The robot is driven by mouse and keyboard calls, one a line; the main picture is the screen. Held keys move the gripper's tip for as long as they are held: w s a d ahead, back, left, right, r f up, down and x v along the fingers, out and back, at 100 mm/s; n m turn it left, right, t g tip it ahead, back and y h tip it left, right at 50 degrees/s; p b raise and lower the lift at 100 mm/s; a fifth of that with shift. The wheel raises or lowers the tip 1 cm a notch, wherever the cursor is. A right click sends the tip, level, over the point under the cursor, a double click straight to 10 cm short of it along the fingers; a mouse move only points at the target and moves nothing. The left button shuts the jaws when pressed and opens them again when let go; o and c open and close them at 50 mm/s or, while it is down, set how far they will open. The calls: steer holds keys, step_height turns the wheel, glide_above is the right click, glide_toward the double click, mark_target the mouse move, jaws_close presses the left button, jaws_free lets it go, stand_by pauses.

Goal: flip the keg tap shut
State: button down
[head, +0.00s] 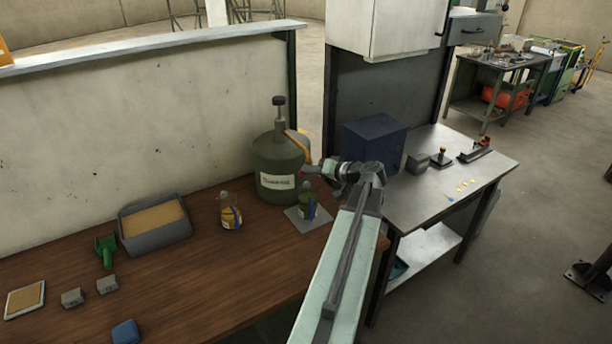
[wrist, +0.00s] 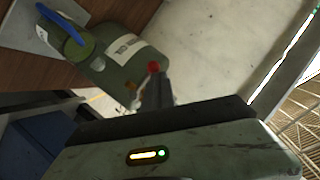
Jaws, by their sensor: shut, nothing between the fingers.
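The green keg (head: 280,166) with a pale label stands at the back right of the wooden bench. A red knob (head: 305,169) shows at its right side, beside my gripper (head: 318,171). In the wrist view the keg (wrist: 135,68) appears tilted, with the red knob (wrist: 153,67) just beyond my gripper's tip (wrist: 155,92). A small brass-coloured part (wrist: 131,88) shows beside the knob. My gripper is shut and empty, close to the knob; I cannot tell whether they touch. The rest of the tap is hidden or too small to read.
A blue box (head: 375,143) stands on the metal table (head: 452,181) at right.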

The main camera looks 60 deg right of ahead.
steer(key=shift+a+f, duration=0.1)
steer(key=shift+a, duration=0.05)
steer(key=s+a+r+p, duration=0.2)
steer(key=s+r+p, duration=0.5)
steer(key=s, duration=0.4)
steer(key=shift+r, duration=0.2)
steer(key=shift+w, duration=0.15)
